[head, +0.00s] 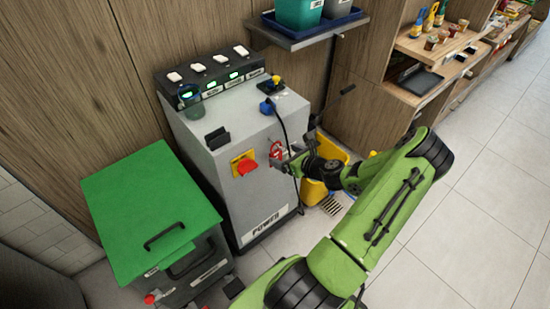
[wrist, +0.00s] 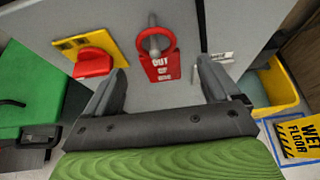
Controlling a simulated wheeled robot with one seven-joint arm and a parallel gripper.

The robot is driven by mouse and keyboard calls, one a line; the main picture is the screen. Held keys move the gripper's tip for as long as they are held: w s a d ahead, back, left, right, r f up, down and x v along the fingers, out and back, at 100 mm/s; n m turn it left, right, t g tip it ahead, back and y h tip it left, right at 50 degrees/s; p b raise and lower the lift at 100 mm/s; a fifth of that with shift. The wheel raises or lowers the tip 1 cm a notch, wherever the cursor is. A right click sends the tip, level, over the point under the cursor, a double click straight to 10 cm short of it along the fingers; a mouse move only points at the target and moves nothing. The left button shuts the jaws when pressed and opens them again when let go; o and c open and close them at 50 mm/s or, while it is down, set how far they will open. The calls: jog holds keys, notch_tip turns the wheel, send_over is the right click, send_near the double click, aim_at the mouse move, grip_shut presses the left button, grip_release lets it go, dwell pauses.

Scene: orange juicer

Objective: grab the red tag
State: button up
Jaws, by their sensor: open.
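The red tag (wrist: 161,66) hangs by its ring on a grey peg on the front of the grey power cabinet (head: 228,204). White lettering on it begins "OUT OF". In the head view the tag (head: 276,150) shows small, partly beside my gripper (head: 285,162). In the wrist view my gripper (wrist: 163,84) is open, with one finger on each side of the tag and below its middle. Nothing is between the fingers that touches them. Gaps show between the tag and both fingers.
A red rotary switch (wrist: 92,62) on a yellow plate sits left of the tag. A green-lidded bin (head: 146,212) stands left of the cabinet. A yellow bucket (head: 314,192) and a wet floor sign (wrist: 296,134) are at the right. A black cable hangs down the cabinet's right side.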

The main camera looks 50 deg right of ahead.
aim_at(277, 152)
jog(key=b+x, duration=0.2)
jog(key=x, duration=0.4)
jog(key=shift+r, duration=0.1)
jog(key=c, duration=1)
